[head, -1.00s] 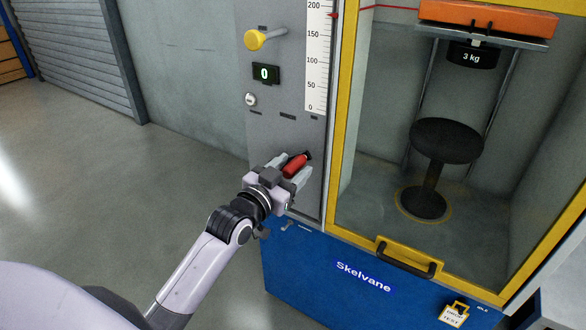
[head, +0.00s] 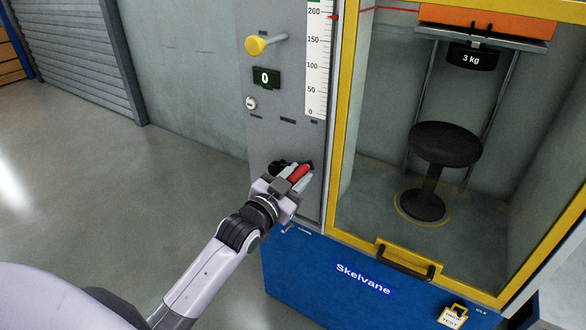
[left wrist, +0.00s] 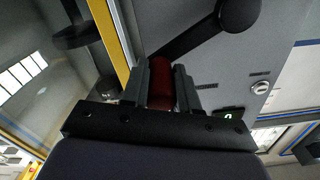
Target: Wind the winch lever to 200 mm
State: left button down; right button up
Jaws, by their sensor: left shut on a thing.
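The winch lever's red grip (head: 299,173) is at the lower part of the grey panel, and my left gripper (head: 296,177) is shut on it. In the left wrist view the red grip (left wrist: 161,82) lies between the two fingers, with a dark crank arm (left wrist: 190,38) running from it to a round hub (left wrist: 239,12). The height scale (head: 318,65) runs from 0 to above 200, with a red pointer (head: 334,16) near 200 at its side. The orange carriage (head: 485,20) with the 3 kg weight (head: 472,57) hangs high. My right gripper is out of view.
A black stool (head: 445,145) stands inside the yellow-framed cabinet (head: 337,120). The panel bears a yellow knob (head: 255,45), a display reading 0 (head: 266,78) and a key switch (head: 251,103). A black handle (head: 405,263) is on the front frame. Open floor lies left.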

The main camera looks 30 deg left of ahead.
pick_arm(q)
jog(key=shift+s+d+f+m, duration=0.1)
jog(key=shift+d+f+m, duration=0.15)
jog(key=shift+f+m, duration=0.3)
jog(key=shift+d+f+m, duration=0.2)
jog(key=shift+f+m, duration=0.25)
jog(key=shift+f, duration=0.15)
jog(key=c, duration=0.9)
grip_release()
jog(key=shift+o, duration=0.2)
jog(key=shift+r, duration=0.1)
jog(key=s, duration=0.7)
jog(key=shift+a+p, duration=0.3)
jog(key=shift+p, duration=0.05)
jog(key=shift+s, duration=0.1)
